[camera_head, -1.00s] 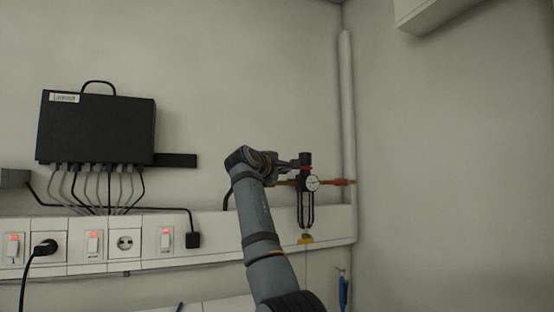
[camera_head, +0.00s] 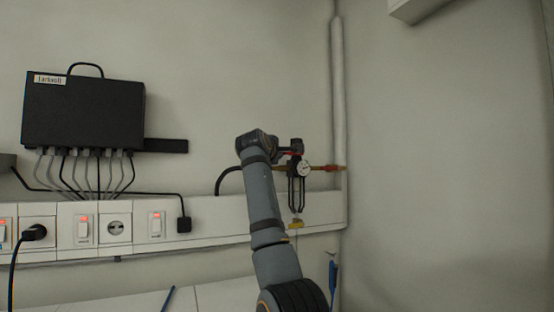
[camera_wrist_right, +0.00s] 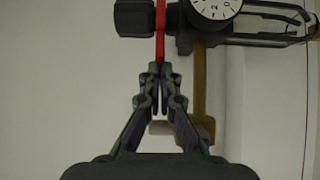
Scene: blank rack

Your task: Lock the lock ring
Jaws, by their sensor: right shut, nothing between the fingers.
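The lock ring is a thin red band (camera_wrist_right: 160,30) around the dark knob end of a gauge fitting. It also shows as a small red mark in the head view (camera_head: 294,153). The white dial (camera_head: 303,170) sits just below it, and lies to its right in the wrist view (camera_wrist_right: 215,7). My right gripper (camera_wrist_right: 161,72) is shut and empty, its tips at the near end of the red band; I cannot tell whether they touch. In the head view my right gripper (camera_head: 283,151) reaches the fitting from the left. My left gripper is not in view.
A brass-coloured pipe (camera_head: 330,168) runs behind the gauge. A white vertical pipe (camera_head: 337,100) stands in the corner. A white socket trunking (camera_head: 200,220) runs along the wall below. A black box (camera_head: 82,112) with cables hangs at left.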

